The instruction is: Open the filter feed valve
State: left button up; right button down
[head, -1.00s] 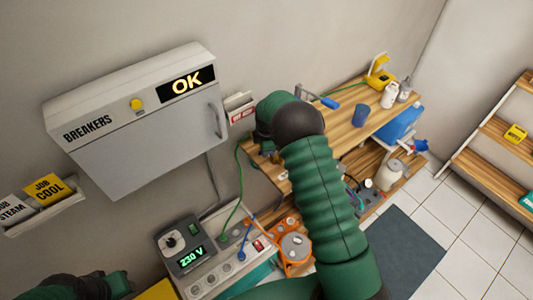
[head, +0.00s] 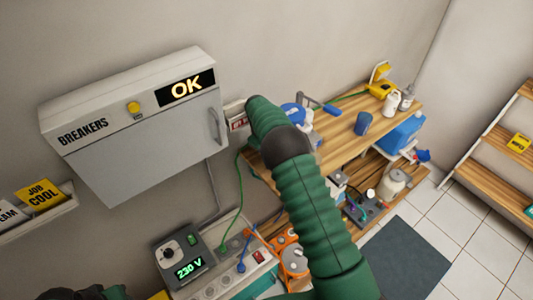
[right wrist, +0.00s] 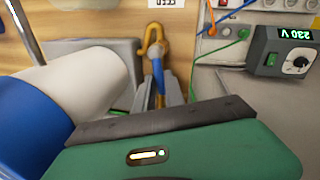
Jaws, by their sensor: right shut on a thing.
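My right gripper (right wrist: 160,88) shows in the right wrist view, its two grey fingers closed around a slim blue lever (right wrist: 157,72). The lever stands beside an orange hooked part (right wrist: 153,40) on a wooden panel, below a small white label. I take this lever to be the filter feed valve's handle; the label is cut off and unreadable. A large white and blue cylinder (right wrist: 75,90) lies close to the left of the fingers. In the head view my right arm hides the gripper and the lever. Only a bit of my left arm shows at the bottom left; its gripper is out of frame.
The breaker box (head: 150,140) reading OK hangs on the wall. Below it is a 230 V unit (head: 185,262) with cables. The wooden bench (head: 340,145) holds a blue-handled tool (head: 330,108) and a blue cup (head: 362,123). A shelf (head: 490,175) stands right, beyond open floor.

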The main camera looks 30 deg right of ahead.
jog(key=shift+w+d+r+m, duration=0.15)
jog(key=shift+w+m, duration=0.1)
jog(key=shift+m, duration=0.35)
jog(key=c, duration=1.7)
grip_release()
jog(key=shift+c, duration=0.2)
jog(key=o, duration=0.3)
jog(key=shift+o, duration=0.2)
jog(key=a+r+b, duration=0.2)
jog(key=a+r, duration=0.1)
jog(key=r, duration=1.3)
jog(key=shift+s+r, duration=0.15)
jog(key=shift+s, duration=0.1)
jog(key=shift+s+a, duration=0.1)
